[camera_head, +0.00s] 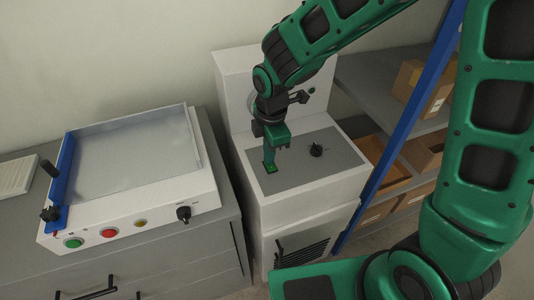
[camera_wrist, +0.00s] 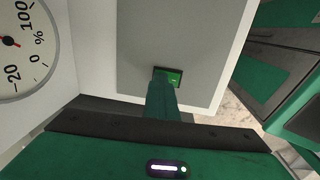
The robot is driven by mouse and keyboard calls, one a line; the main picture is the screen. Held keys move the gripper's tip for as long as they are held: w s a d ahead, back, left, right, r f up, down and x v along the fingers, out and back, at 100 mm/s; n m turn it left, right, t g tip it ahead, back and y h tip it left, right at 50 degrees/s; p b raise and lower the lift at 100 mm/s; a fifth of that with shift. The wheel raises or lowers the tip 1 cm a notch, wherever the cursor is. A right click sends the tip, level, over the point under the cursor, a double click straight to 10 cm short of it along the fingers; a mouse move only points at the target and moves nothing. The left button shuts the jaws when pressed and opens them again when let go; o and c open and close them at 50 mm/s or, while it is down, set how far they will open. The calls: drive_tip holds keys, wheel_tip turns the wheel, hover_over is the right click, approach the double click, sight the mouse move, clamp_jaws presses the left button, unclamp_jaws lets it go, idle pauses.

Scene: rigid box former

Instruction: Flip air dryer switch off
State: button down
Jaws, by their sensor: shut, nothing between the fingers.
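The air dryer (camera_head: 305,215) is the white cabinet with a grey top panel in the middle of the head view. A small green switch (camera_head: 270,168) in a dark frame sits on the left part of that panel. It also shows in the wrist view as a green rocker switch (camera_wrist: 169,77). My gripper (camera_head: 269,160) points down with its fingers closed and empty, its tip at the switch. In the wrist view the fingertips (camera_wrist: 161,88) overlap the near edge of the switch. I cannot tell whether they touch it.
A black knob (camera_head: 316,150) stands on the panel right of the switch. A round gauge (camera_wrist: 18,45) is on the dryer's upright back. A white machine with buttons (camera_head: 130,170) stands on a grey cabinet at left. Shelves with cardboard boxes (camera_head: 425,85) are at right.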

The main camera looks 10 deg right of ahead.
drive_tip(key=shift+s+d+f, duration=0.1)
drive_tip(key=shift+s, duration=0.75)
drive_tip(key=shift+w, duration=0.1)
drive_tip(key=shift+r, duration=0.3)
wheel_tip(320, 180, up, 13)
drive_tip(key=s, duration=0.1)
drive_tip(key=shift+s+d+r, duration=0.15)
drive_tip(key=shift+s+r, duration=0.05)
drive_tip(key=shift+s, duration=0.05)
drive_tip(key=shift+d, duration=0.1)
